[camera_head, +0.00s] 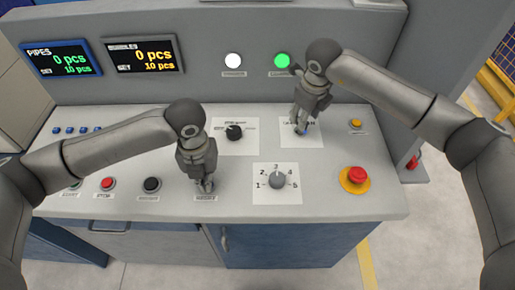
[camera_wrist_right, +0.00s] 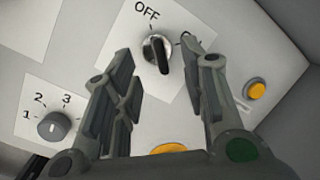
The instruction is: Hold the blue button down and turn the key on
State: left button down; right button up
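The key switch (camera_wrist_right: 157,50) shows in the right wrist view on a white card, a silver round base with a dark key in it. "OFF" is printed at its upper left; a second label to its right is mostly hidden by a finger. My right gripper (camera_wrist_right: 165,95) is open, its fingers on either side below the key, apart from it. In the head view this gripper (camera_head: 302,128) hangs over the card and hides most of the switch. My left gripper (camera_head: 205,187) looks shut and points down at a labelled spot on the front row; any button there is hidden.
Front row buttons include a red one (camera_head: 107,184) and a black one (camera_head: 151,185). Small blue buttons (camera_head: 70,130) sit at the left. A numbered dial (camera_head: 278,181), black selector (camera_head: 234,132) and red emergency button (camera_head: 356,175) are nearby. A green lamp (camera_head: 282,60) is lit.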

jog(key=shift+x, duration=2.65)
grip_shut()
